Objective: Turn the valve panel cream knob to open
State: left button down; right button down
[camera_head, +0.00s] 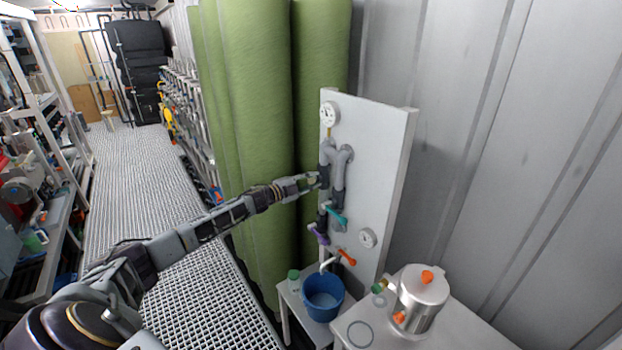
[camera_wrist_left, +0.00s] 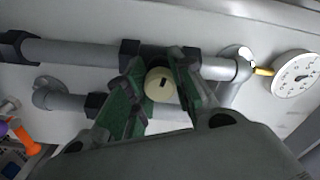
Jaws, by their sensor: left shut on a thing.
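The white valve panel (camera_head: 380,150) stands upright against the wall and carries grey pipes. The cream knob (camera_wrist_left: 161,86) sits on a pipe and has a dark slot mark on its face. My left gripper (camera_wrist_left: 160,85) has its green-padded fingers on both sides of the knob, shut on it. In the head view my left gripper (camera_head: 314,181) reaches the panel's pipes from the left, and the knob is hidden there. The right gripper is in neither view.
The panel also bears a teal handle (camera_head: 336,215), a purple handle (camera_head: 318,234), an orange handle (camera_head: 346,257) and gauges (camera_head: 329,115). A blue bucket (camera_head: 322,297) and a metal vessel (camera_head: 420,300) stand below. Green rolls (camera_head: 250,120) stand behind my arm.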

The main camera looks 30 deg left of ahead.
pick_arm(q)
jog(key=shift+n, duration=1.1)
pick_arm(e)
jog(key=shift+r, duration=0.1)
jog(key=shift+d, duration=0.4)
pick_arm(q)
jog(key=c, duration=1.2)
grip_release()
jog(key=shift+o, duration=0.2)
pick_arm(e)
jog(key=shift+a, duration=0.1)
pick_arm(q)
jog(key=shift+s, duration=0.1)
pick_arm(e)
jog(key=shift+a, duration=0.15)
pick_arm(q)
jog(key=shift+s+a, duration=0.1)
